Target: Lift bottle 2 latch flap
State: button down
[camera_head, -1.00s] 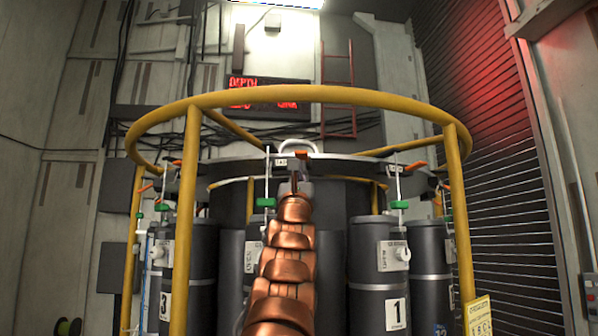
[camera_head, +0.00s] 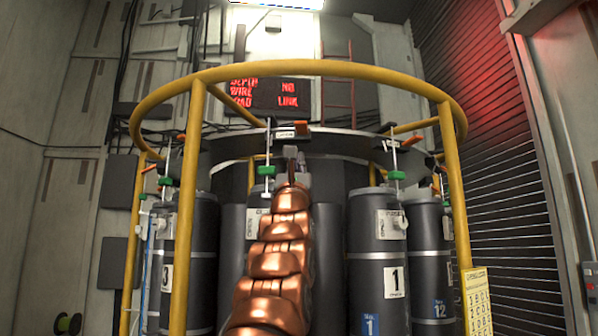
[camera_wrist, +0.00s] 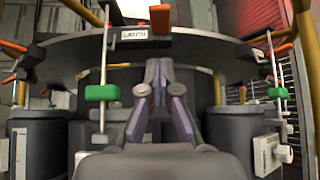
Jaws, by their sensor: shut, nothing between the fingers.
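The orange latch flap (camera_head: 302,128) sits on the grey rim beside a small white label, above the bottle partly hidden behind my arm. That bottle's number is hidden, so I cannot confirm it is bottle 2. In the wrist view the orange flap (camera_wrist: 160,18) is at the top, right of the LATCH label (camera_wrist: 147,34). I cannot tell whether it is raised. My gripper (camera_head: 291,165) is below the rim and the flap, apart from the flap. In the wrist view my gripper (camera_wrist: 158,75) points up toward the rim, its fingertips together and empty.
A yellow ring rail (camera_head: 300,69) with posts surrounds the rim. White rods with green blocks (camera_head: 267,171) hang from the rim, one left of my gripper. Bottle 1 (camera_head: 378,260) stands right, bottle 3 (camera_head: 192,250) left. A red-text display (camera_head: 265,95) hangs behind.

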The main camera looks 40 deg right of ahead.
jog(key=shift+s+a+r+b+v, duration=0.1)
jog(key=shift+b+v, duration=0.7)
jog(key=shift+b, duration=0.05)
jog(key=shift+s+a+r+b+v, duration=0.1)
jog(key=shift+b+v, duration=0.75)
jog(key=shift+s+r+b+v, duration=0.1)
jog(key=shift+b+v, duration=0.7)
jog(key=shift+b, duration=0.05)
